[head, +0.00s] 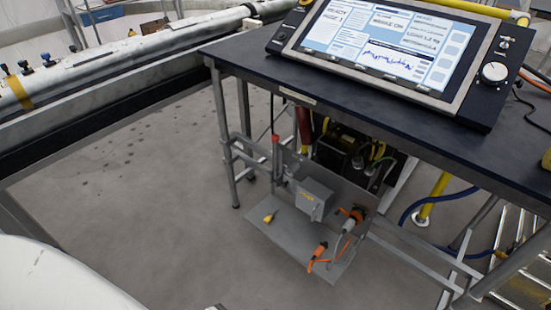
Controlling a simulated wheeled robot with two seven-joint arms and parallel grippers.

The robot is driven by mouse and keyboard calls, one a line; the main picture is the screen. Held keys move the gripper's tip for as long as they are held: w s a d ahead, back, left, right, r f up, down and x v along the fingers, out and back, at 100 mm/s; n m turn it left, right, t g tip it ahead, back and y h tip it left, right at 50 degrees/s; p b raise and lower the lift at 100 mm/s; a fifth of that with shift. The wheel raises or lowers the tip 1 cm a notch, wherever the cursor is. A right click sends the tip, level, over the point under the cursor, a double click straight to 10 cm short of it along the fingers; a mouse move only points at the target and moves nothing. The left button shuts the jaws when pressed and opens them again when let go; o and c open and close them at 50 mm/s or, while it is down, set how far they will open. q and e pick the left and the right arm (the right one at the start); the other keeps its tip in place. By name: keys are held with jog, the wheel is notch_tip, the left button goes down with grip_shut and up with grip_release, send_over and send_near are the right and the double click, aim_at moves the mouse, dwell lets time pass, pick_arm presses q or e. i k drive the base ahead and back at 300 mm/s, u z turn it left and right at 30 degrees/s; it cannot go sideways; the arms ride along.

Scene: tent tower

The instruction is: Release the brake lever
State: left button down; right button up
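A thin upright lever with a red tip (276,142) stands at the left end of a low grey metal stand under the dark table. It looks like the brake lever, but no label on it can be read. It stands roughly vertical beside a grey box (310,199) with a small orange label. The tilted control panel screen (390,42) on the table carries text that seems to read "BRAKE ON".
The dark table (330,105) with metal legs overhangs the stand. A yellow connector (269,217) and orange plugs (352,215) with cables lie around the grey base plate. A long pipe (120,65) runs at the left. Grey floor (130,190) left of the table is clear.

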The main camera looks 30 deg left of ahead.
aim_at(274, 137)
jog(key=u, duration=0.4)
jog(key=i, duration=1)
jog(key=z, duration=0.6)
